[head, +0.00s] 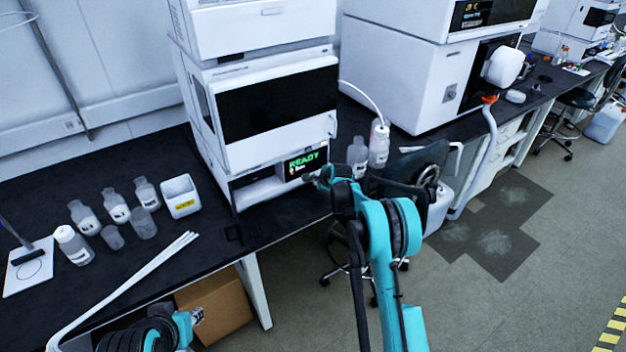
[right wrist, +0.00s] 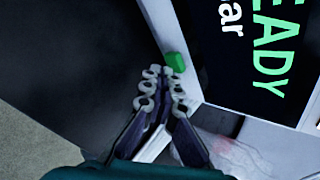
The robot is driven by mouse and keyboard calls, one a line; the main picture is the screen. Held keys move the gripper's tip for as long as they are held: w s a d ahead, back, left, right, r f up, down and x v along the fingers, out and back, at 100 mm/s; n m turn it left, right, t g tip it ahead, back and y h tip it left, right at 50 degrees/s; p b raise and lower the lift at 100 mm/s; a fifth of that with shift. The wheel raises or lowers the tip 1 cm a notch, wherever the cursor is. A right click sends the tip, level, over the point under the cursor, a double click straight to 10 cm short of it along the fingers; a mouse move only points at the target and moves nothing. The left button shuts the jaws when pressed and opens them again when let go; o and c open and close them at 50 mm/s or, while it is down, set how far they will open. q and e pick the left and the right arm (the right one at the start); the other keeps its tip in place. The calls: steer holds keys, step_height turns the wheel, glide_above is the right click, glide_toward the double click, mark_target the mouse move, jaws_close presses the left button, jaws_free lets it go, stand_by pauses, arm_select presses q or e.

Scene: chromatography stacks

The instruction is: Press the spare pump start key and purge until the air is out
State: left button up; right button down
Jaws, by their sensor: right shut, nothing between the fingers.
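The pump module (head: 268,190) is the low unit of the near white stack, with a dark display (head: 305,163) reading READY in green and a smaller line below it. In the right wrist view the display (right wrist: 255,45) is large and partly cut off. A small green key (right wrist: 175,61) sits on the white panel beside it. My right gripper (head: 322,178) is at the display's lower right edge. In the right wrist view its closed fingertips (right wrist: 164,78) are right at the green key; I cannot tell whether they touch it. My left gripper is out of view; only part of that arm shows.
Bottles (head: 116,206) and a white bin (head: 181,196) stand on the black bench left of the stack. White tubing (head: 130,285) crosses the bench front. Two bottles (head: 379,145) stand right of the stack, near a dark chair (head: 415,165). A cardboard box (head: 215,303) is below.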

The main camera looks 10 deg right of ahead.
steer(key=shift+w+a, duration=0.2)
steer(key=shift+w, duration=0.3)
stand_by(0.8)
steer(key=shift+s+d, duration=0.1)
steer(key=shift+s, duration=0.05)
steer(key=shift+s+d, duration=0.2)
steer(key=shift+s, duration=0.55)
steer(key=shift+s, duration=0.1)
steer(key=shift+s+d+b, duration=0.15)
steer(key=shift+s+d, duration=0.15)
steer(key=shift+s, duration=0.45)
steer(key=shift+s+d+b, duration=0.2)
steer(key=shift+s+d, duration=0.1)
steer(key=shift+s, duration=0.45)
steer(key=shift+s+d+b, duration=0.15)
steer(key=shift+s+d, duration=0.15)
steer(key=shift+s, duration=0.45)
steer(key=shift+r, duration=0.1)
